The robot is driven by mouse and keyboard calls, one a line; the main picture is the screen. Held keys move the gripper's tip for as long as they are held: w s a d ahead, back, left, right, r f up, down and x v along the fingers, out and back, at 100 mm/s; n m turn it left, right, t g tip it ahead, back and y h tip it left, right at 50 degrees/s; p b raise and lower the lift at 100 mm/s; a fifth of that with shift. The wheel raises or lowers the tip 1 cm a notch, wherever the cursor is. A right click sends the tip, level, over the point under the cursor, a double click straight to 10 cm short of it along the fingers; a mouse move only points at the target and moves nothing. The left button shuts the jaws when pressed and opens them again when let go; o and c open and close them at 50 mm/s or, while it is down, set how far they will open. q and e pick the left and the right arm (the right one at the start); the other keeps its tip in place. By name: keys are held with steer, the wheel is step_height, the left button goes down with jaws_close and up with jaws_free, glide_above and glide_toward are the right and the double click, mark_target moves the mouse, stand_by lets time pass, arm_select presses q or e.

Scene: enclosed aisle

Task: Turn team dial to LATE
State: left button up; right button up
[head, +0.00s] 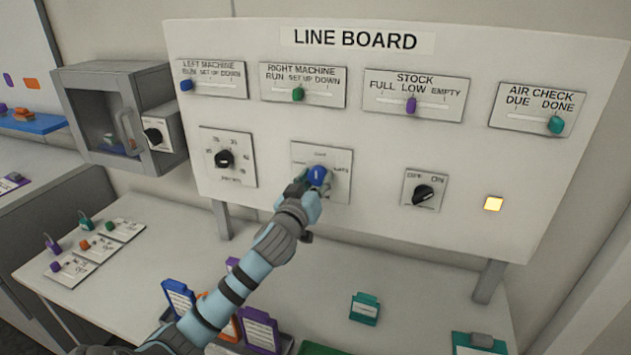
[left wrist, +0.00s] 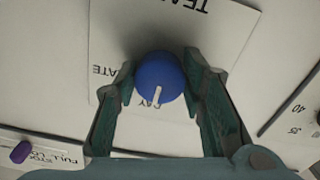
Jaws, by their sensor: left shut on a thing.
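The team dial (head: 318,174) is a round blue knob on a white plate (head: 339,160) in the lower middle of the LINE BOARD. It also shows in the left wrist view (left wrist: 159,76), where the plate's lettering is upside down. Its white pointer line points at the DAY mark. The LATE label (left wrist: 103,70) is partly covered by a finger, to the dial's left in that view. My left gripper (head: 310,181) is shut on the dial, one finger on each side, and it also fills the wrist view (left wrist: 158,95). My right gripper is not in view.
A black dial (head: 224,159) is left of the team dial and an OFF/ON switch (head: 423,194) is right. Slider plates, including STOCK (head: 414,95), run above.

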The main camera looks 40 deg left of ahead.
arm_select(q)
steer(key=shift+r+m+p, duration=0.1)
steer(key=shift+m+p, duration=1.15)
steer(key=shift+m, duration=0.35)
steer(key=m+p, duration=0.2)
steer(key=m, duration=0.1)
steer(key=shift+a, duration=0.1)
steer(key=m+p, duration=0.3)
steer(key=m, duration=0.1)
steer(key=shift+s+m, duration=0.1)
steer(key=shift+m, duration=0.3)
steer(key=shift+m+p, duration=0.6)
steer(key=shift+m, duration=0.8)
steer(key=shift+a, duration=0.1)
steer(key=o, duration=1.1)
steer(key=shift+o, duration=0.2)
